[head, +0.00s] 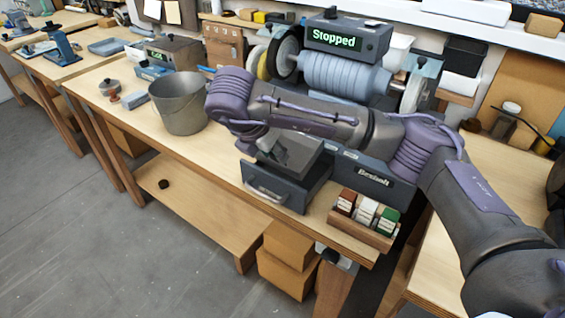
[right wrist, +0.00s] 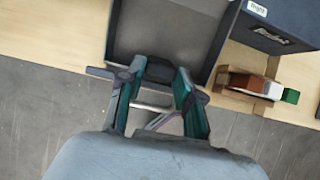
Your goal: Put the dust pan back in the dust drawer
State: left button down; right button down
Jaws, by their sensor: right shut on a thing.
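The dust drawer (head: 298,202) is dark blue-grey with a silver handle, and it stands out of the base of the polishing machine (head: 375,180). The grey dust pan (head: 292,152) shows at the drawer's open top, and its inside fills the upper middle of the right wrist view (right wrist: 165,35). My right gripper (right wrist: 160,70) is shut on the pan's near edge, above the silver handle. In the head view my right arm largely hides this gripper. I cannot tell how deep the pan sits in the drawer. My left gripper is not in view.
A grey bucket (head: 180,105) stands left of the drawer. A wooden holder (head: 362,228) with coloured blocks is at the bench's front edge, right of the drawer. The machine's display (head: 334,36) reads "Stopped". Cardboard boxes (head: 287,268) are below.

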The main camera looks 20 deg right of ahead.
aim_at(275, 161)
jog(key=x, duration=0.2)
jog(key=p+x, duration=0.1)
jog(key=x, duration=0.1)
jog(key=shift+s+a+f, duration=0.2)
jog(key=shift+a+f, duration=0.05)
jog(key=shift+f, duration=0.05)
jog(key=shift+d+f, duration=0.15)
jog(key=shift+f, duration=0.4)
jog(key=g+y+p, duration=0.1)
jog(key=w+d+r+g+y+p, duration=0.1)
jog(key=p, duration=0.1)
jog(key=shift+w+d, duration=0.25)
jog(key=shift+d, duration=0.05)
notch_tip(275, 161, down, 2)
jog(key=shift+d+y+p, duration=0.1)
jog(key=shift+y+p, duration=0.3)
jog(key=shift+p, duration=0.05)
jog(key=shift+f, duration=0.1)
jog(key=shift+a+f, duration=0.1)
jog(key=shift+a, duration=0.1)
jog(key=c, duration=0.8)
grip_release()
jog(key=shift+d, duration=0.1)
jog(key=shift+o, duration=0.2)
